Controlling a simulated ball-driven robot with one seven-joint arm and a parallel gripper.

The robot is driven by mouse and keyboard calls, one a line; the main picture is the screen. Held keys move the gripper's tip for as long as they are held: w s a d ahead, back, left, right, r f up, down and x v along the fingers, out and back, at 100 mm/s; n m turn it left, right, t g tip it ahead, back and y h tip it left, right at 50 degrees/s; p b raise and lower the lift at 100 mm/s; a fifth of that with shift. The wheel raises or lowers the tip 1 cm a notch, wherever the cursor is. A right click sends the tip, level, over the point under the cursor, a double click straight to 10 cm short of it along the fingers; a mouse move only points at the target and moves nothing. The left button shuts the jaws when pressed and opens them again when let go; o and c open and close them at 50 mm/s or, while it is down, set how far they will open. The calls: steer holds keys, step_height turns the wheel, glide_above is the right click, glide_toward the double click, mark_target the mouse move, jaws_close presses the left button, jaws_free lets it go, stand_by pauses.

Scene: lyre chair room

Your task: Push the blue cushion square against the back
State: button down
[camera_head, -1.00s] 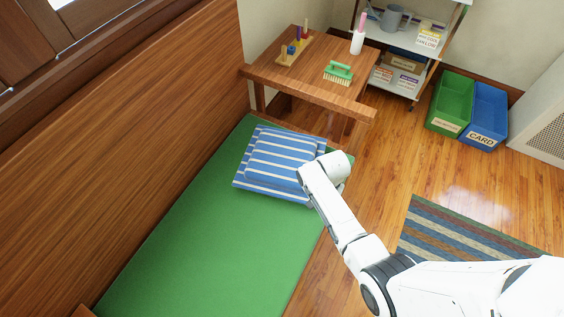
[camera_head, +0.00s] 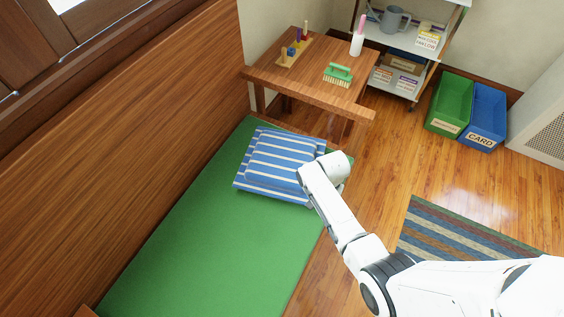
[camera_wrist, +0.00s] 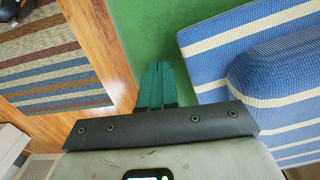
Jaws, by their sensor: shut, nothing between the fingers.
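A blue cushion with white stripes (camera_head: 285,152) lies on the green seat pad (camera_head: 215,240) near its far end. It looks like a raised, rounded piece on a flatter striped piece; both also show at the right of the wrist view (camera_wrist: 270,70). The wooden back (camera_head: 130,130) rises along the left of the seat, with a strip of green between it and the cushion. My gripper's teal fingers (camera_wrist: 155,82) are together and empty, over the green pad just beside the cushion. In the head view my arm's end hides the fingers and covers the cushion's right corner.
A striped rug (camera_head: 460,240) lies on the floor at right. Green (camera_head: 450,104) and blue (camera_head: 486,115) bins stand farther back.

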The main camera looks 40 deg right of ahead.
stand_by(0.4)
steer(key=shift+w+a+b, duration=0.5)
steer(key=shift+w+b, duration=0.05)
steer(key=shift+w, duration=0.8)
steer(key=shift+w+a+b, duration=0.45)
steer(key=shift+w+b, duration=0.15)
steer(key=shift+w, duration=0.8)
steer(key=shift+w+a+b, duration=0.5)
steer(key=shift+w+b, duration=0.05)
steer(key=shift+w, duration=0.8)
steer(key=shift+w+a+b, duration=0.45)
steer(key=shift+w+b, duration=0.35)
steer(key=shift+w, duration=0.5)
steer(key=shift+w+a+b, duration=0.5)
steer(key=shift+w+b, duration=0.35)
steer(key=shift+w, duration=0.4)
steer(key=shift+w+a+b, duration=0.45)
steer(key=shift+w+b, duration=0.35)
steer(key=shift+w, duration=0.5)
steer(key=shift+s+d+r+p, duration=0.15)
steer(key=shift+s+d+p, duration=0.05)
steer(key=shift+s+p, duration=0.6)
steer(key=shift+s+d+p, duration=0.25)
steer(key=shift+s+p, duration=0.35)
steer(key=shift+p, duration=0.05)
step_height(320, 180, up, 12)
steer(key=p, duration=1.1)
steer(key=shift+p, duration=0.4)
